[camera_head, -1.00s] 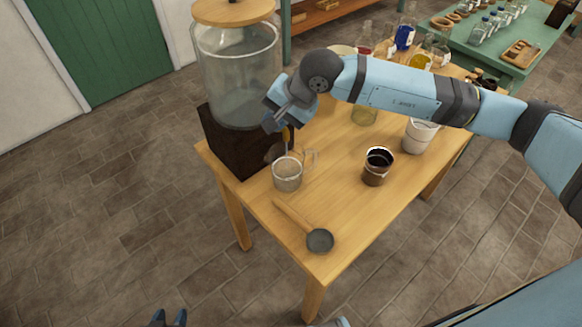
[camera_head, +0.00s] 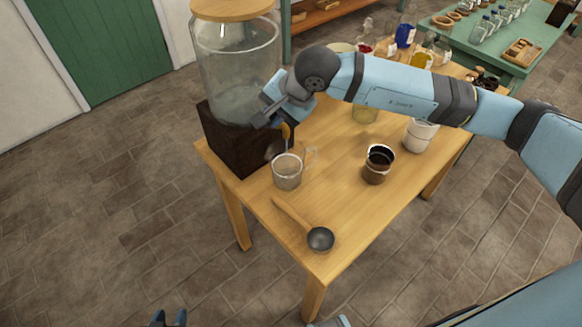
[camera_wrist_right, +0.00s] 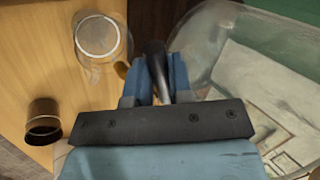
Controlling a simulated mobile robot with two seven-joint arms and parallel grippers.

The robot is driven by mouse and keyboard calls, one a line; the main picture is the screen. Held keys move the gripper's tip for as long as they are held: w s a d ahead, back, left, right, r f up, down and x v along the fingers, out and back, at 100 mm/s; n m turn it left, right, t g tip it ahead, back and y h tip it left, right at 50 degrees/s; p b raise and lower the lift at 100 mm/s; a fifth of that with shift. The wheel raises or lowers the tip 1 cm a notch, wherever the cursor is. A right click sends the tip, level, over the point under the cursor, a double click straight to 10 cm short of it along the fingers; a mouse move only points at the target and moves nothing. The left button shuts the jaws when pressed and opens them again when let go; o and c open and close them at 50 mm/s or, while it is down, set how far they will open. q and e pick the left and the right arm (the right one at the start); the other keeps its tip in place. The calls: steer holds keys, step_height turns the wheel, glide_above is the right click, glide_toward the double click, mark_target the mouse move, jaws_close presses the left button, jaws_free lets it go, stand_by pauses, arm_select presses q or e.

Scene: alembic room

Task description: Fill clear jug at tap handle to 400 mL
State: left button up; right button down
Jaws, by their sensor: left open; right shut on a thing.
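The clear jug (camera_head: 288,172) stands upright on the wooden table, just in front of the dispenser's dark base; its handle faces right. It also shows from above in the right wrist view (camera_wrist_right: 103,42). I cannot read its level. My right gripper (camera_head: 270,117) is at the tap, beside the large glass dispenser (camera_head: 236,72). In the right wrist view its fingers (camera_wrist_right: 155,84) are shut on the dark tap handle (camera_wrist_right: 155,60). A brass-coloured tap part (camera_head: 286,131) shows above the jug. My left gripper (camera_head: 168,318) is open and empty at the bottom edge, away from the table.
A dark-filled cup (camera_head: 378,165) and a white pot (camera_head: 420,136) stand right of the jug. A ladle (camera_head: 319,239) lies near the front corner. Several bottles and bowls crowd the table's far end. A green table (camera_head: 502,62) stands behind.

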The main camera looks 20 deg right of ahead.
steer(key=shift+a+m, duration=0.15)
steer(key=shift+m, duration=0.35)
steer(key=shift+w+h+b, duration=0.1)
steer(key=shift+h+b, duration=0.2)
steer(key=shift+b, duration=0.05)
steer(key=shift+w+a+m+t+b, duration=0.1)
steer(key=shift+m+t+b, duration=0.3)
steer(key=shift+m, duration=0.1)
stand_by(1.7)
stand_by(5.0)
